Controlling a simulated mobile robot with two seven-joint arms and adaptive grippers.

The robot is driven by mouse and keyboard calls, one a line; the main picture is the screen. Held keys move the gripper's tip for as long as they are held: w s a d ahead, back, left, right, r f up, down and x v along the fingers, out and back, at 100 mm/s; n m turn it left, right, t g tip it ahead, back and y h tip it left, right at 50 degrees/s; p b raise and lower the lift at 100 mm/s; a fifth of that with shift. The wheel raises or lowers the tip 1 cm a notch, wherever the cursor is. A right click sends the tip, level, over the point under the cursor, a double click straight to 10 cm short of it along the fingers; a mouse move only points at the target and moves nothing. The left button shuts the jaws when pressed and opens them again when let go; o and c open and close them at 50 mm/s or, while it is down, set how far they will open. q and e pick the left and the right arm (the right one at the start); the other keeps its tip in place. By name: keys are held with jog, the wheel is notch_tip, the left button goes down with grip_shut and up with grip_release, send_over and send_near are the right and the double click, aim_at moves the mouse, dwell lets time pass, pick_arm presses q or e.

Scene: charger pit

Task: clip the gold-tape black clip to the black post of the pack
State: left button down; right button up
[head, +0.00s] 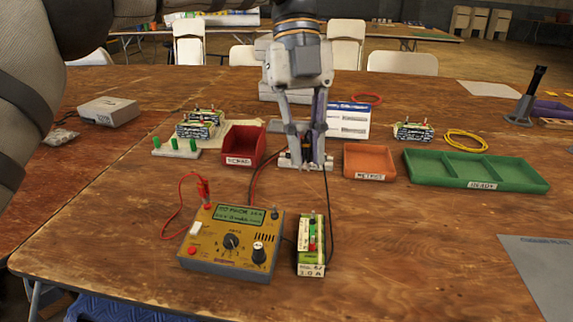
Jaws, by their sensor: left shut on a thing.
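The pack (311,262) stands right of the charger, with a red part and dark and green parts on its top; its black post is too small to pick out surely. My left gripper (306,158) points down over the table behind the pack, well apart from it. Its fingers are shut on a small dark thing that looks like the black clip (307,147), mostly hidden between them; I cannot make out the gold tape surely. A black lead (327,195) hangs from near the fingers towards the charger and pack. My right gripper is not in view.
The yellow charger (231,243) has a screen and knobs, with a red clip (204,190) at its back left. A red bin (243,146), orange bin (370,161) and green tray (475,171) stand behind. Bare table lies right of the pack.

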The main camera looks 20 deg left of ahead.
pick_arm(q)
jog(key=w+m, duration=0.2)
jog(key=m+y+p, duration=0.1)
jog(key=m, duration=0.1)
send_over(313, 213)
jog(key=shift+g, duration=0.4)
jog(key=shift+w+f, duration=0.1)
jog(key=shift+f, duration=2.55)
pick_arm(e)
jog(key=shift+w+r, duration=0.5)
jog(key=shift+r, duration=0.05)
pick_arm(q)
jog(key=shift+f, duration=3.55)
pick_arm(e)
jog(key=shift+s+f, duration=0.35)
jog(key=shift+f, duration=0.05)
pick_arm(q)
jog(key=shift+f+b, duration=0.25)
jog(key=shift+b, duration=0.2)
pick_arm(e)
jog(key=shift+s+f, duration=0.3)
